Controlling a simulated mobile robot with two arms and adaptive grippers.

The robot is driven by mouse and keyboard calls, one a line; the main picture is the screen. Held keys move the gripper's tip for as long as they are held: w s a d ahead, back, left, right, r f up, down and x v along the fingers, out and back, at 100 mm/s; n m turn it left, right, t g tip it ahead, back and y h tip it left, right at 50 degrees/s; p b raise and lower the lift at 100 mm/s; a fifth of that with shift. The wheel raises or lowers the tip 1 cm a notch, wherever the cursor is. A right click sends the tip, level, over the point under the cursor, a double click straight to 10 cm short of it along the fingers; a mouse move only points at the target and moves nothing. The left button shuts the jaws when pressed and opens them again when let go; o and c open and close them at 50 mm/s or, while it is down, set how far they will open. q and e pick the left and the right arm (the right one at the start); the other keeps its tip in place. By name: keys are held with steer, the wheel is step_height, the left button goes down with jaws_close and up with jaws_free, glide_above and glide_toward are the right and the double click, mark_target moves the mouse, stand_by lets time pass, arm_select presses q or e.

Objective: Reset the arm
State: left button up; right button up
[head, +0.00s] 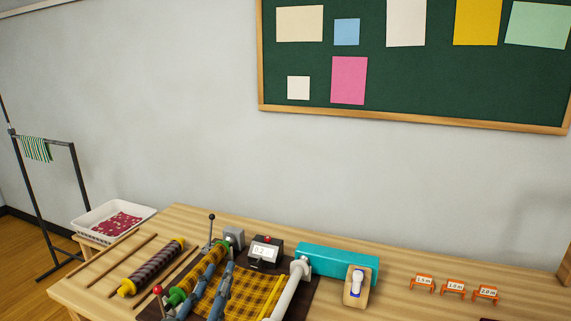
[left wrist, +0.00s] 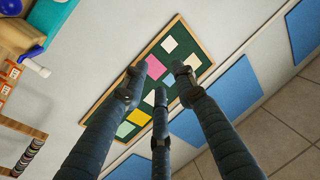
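My left gripper (head: 216,278) shows at the bottom of the head view, its blue-grey fingers pointing up the picture in front of the machine with the checked fabric. In the left wrist view its three fingers (left wrist: 160,80) are spread apart with nothing between them. Behind them that view shows the wall and the green board (left wrist: 158,57). Whether the fingers touch the machine or fabric cannot be told from the head view. My right gripper is in neither view.
The wooden table (head: 400,306) holds yellow-brown checked fabric (head: 258,293), a striped roll (head: 152,267), a teal box (head: 338,261) and small orange signs (head: 454,287). A white basket (head: 92,219) stands at left, near a dark rack (head: 77,175).

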arm_select(q)
steer(key=s+a+f+n+g+y, duration=0.1)
steer(key=s+a+f+g, duration=0.15)
steer(key=f, duration=0.35)
steer(key=s+a+f+n+g+y, duration=0.1)
steer(key=a+f+g+y, duration=0.15)
steer(key=f, duration=0.35)
steer(key=s+a+f+g+h, duration=0.1)
steer(key=s+a+f+g, duration=0.2)
steer(key=s+f+g, duration=1.4)
steer(key=s+f+t, duration=0.3)
steer(key=s+f, duration=0.1)
steer(key=f, duration=1)
steer(key=s+f+t, duration=0.2)
steer(key=s+f, duration=0.2)
steer(key=f, duration=0.9)
steer(key=s+a+f+g, duration=0.1)
steer(key=s+a+f, duration=0.2)
steer(key=s+f, duration=1.5)
steer(key=shift+f, duration=0.1)
